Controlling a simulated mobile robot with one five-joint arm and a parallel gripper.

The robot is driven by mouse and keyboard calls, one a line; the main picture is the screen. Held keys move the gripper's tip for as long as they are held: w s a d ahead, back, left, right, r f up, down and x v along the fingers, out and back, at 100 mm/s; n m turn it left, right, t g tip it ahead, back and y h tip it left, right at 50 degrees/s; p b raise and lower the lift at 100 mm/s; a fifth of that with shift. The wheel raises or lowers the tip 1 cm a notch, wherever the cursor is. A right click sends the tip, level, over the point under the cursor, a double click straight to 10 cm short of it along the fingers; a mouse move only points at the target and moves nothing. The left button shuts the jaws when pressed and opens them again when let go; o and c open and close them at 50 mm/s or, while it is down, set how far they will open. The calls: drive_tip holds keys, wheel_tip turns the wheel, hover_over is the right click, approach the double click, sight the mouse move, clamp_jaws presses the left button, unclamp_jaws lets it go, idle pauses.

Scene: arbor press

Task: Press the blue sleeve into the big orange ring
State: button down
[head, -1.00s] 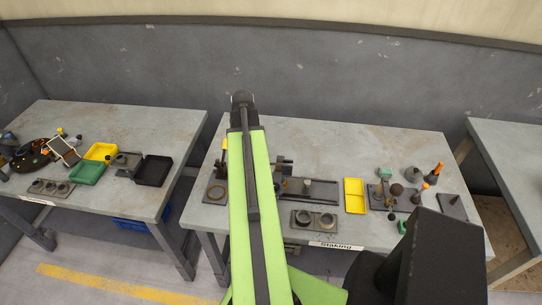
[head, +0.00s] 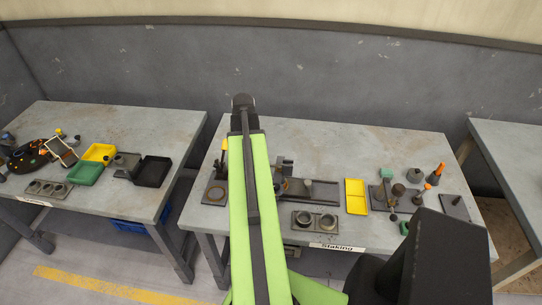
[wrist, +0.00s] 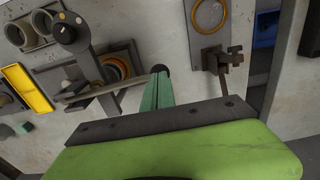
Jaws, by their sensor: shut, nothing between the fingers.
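A large orange ring (head: 216,193) lies on a dark square plate at the left of the Staking table. It also shows at the top of the wrist view (wrist: 209,16). A second orange ring (wrist: 115,68) sits in a dark fixture on the press base (head: 318,190). The black round press head (wrist: 70,32), with a yellow mark, stands next to it. My gripper (wrist: 160,72) is shut and empty, apart from both rings. In the head view my arm covers part of the press. I cannot make out a blue sleeve.
A two-socket block (head: 316,228) stands at the table's front edge. A yellow tray (head: 356,187) is right of the press, with several small tools and green pieces further right. A dark upright bracket (wrist: 222,60) stands beside the ring plate. The back of the table is clear.

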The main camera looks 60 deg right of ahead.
drive_tip(key=shift+s+f+b, duration=0.15)
drive_tip(key=shift+f+b, duration=0.6)
drive_tip(key=shift+f, duration=0.2)
drive_tip(key=shift+s+d+f+b, duration=0.1)
drive_tip(key=shift+s+f+b, duration=0.2)
drive_tip(key=shift+f+b, duration=0.5)
drive_tip(key=shift+s+d+f+b, duration=0.1)
drive_tip(key=shift+s+f+b, duration=0.1)
drive_tip(key=shift+f+b, duration=0.35)
drive_tip(key=shift+r, duration=0.2)
idle(0.4)
